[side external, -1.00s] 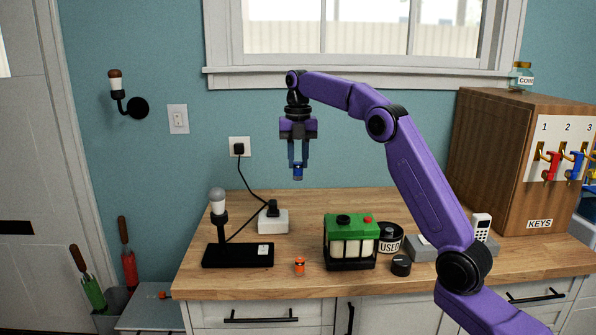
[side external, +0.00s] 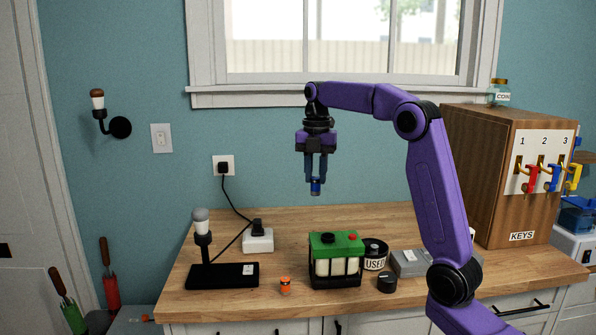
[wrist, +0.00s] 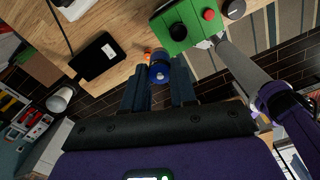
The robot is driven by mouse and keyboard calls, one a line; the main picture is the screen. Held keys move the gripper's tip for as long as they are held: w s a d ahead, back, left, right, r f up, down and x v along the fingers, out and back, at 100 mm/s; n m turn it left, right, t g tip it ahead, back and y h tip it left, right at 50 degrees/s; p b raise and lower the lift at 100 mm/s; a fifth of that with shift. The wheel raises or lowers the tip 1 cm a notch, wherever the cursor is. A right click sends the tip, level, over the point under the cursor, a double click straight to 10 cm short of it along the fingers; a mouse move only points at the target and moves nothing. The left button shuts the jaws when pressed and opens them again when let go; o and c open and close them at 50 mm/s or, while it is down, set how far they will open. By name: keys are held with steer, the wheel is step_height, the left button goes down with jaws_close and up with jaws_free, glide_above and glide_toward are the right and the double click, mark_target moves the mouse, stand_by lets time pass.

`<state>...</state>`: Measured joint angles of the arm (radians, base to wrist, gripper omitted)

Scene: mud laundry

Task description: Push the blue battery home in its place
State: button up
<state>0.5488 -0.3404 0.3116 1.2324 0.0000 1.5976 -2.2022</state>
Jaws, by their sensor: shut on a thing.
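The blue battery (side external: 315,187) hangs upright from my gripper (side external: 316,178), well above the counter and near the wall. The wrist view shows its round blue end (wrist: 158,73) between the fingertips (wrist: 159,86). My gripper is shut on it. The green-topped case (side external: 336,245) stands on the counter below and slightly right of the battery in the side view, with several pale cells showing in its front. Its top (wrist: 184,24) carries a black knob and a red button. I cannot tell from these views which slot is empty.
An orange battery (side external: 285,285) stands on the counter (side external: 215,298) left of the case. A black lamp base (side external: 222,275) is further left, a white adapter (side external: 258,241) behind. The USED tin (side external: 375,256), a black cap (side external: 387,281) and a grey device (side external: 410,263) are on the right.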

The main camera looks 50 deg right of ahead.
steer(key=shift+m, duration=0.8)
steer(key=shift+s+d+f, duration=0.15)
steer(key=shift+s+f, duration=0.5)
steer(key=shift+f, duration=1.1)
steer(key=shift+s+d+f, duration=0.15)
steer(key=shift+s+f, duration=0.5)
steer(key=shift+f, duration=1.15)
steer(key=shift+s+d+f, duration=0.15)
steer(key=shift+s+f, duration=0.5)
steer(key=shift+f, duration=1.1)
steer(key=shift+f, duration=1.75)
